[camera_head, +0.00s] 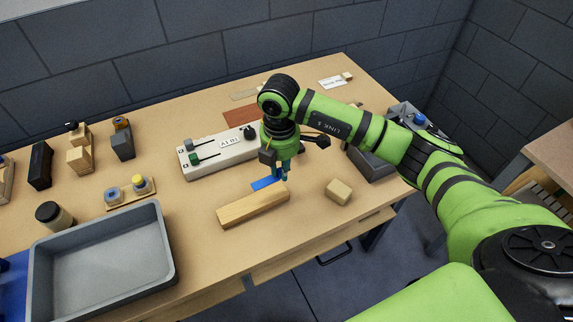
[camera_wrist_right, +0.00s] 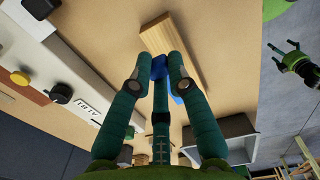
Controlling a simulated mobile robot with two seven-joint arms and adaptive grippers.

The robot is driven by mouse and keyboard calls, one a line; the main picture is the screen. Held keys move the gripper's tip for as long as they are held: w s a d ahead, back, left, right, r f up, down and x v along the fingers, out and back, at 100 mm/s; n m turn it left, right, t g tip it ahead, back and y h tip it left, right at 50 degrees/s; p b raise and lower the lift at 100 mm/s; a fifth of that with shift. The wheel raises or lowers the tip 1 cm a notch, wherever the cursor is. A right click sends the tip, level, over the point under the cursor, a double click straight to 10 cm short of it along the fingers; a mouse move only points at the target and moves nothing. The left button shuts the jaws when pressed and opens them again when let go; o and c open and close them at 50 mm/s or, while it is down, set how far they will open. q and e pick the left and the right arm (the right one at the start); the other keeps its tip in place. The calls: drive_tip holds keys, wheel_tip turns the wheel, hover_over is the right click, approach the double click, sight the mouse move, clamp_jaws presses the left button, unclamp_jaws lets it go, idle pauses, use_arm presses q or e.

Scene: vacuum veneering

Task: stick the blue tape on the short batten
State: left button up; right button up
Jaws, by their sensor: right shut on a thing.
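My right gripper (camera_head: 282,178) is shut on the blue tape (camera_head: 265,184), a short flat strip, close to the table. In the right wrist view the tape (camera_wrist_right: 158,68) shows between the fingertips, with more blue by the right finger. A pale wooden batten (camera_head: 252,206) lies on the table just in front of the tape; its end (camera_wrist_right: 170,35) is just beyond the fingertips in the wrist view. I cannot tell whether tape and batten touch. My left gripper (camera_wrist_right: 284,57) shows small at the right of the wrist view, its fingers apart and empty.
A small wooden block (camera_head: 339,191) lies right of the batten. A white control panel (camera_head: 215,152) stands behind left, and a grey box (camera_head: 372,165) at the right. A grey tray (camera_head: 165,262) fills the front left. Bare tabletop lies around the batten.

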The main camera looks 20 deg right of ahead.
sight(281, 190)
drive_tip(key=shift+a, duration=0.1)
drive_tip(key=shift+d+f, duration=0.1)
drive_tip(key=shift+d, duration=0.2)
drive_tip(key=shift+a+f+b, duration=0.15)
drive_tip(key=shift+f+b, duration=0.25)
drive_tip(key=shift+f, duration=0.1)
drive_tip(key=shift+f+b, duration=0.55)
drive_tip(key=shift+f, duration=0.2)
drive_tip(key=shift+f+b, duration=1.15)
drive_tip(key=shift+f, duration=0.4)
use_arm(q)
drive_tip(key=f, duration=0.1)
drive_tip(key=d+f, duration=0.1)
drive_tip(key=f, duration=0.2)
drive_tip(key=shift+w+d, duration=0.1)
drive_tip(key=shift+d, duration=0.15)
drive_tip(key=shift+d, duration=0.1)
use_arm(e)
drive_tip(key=shift+f, duration=0.15)
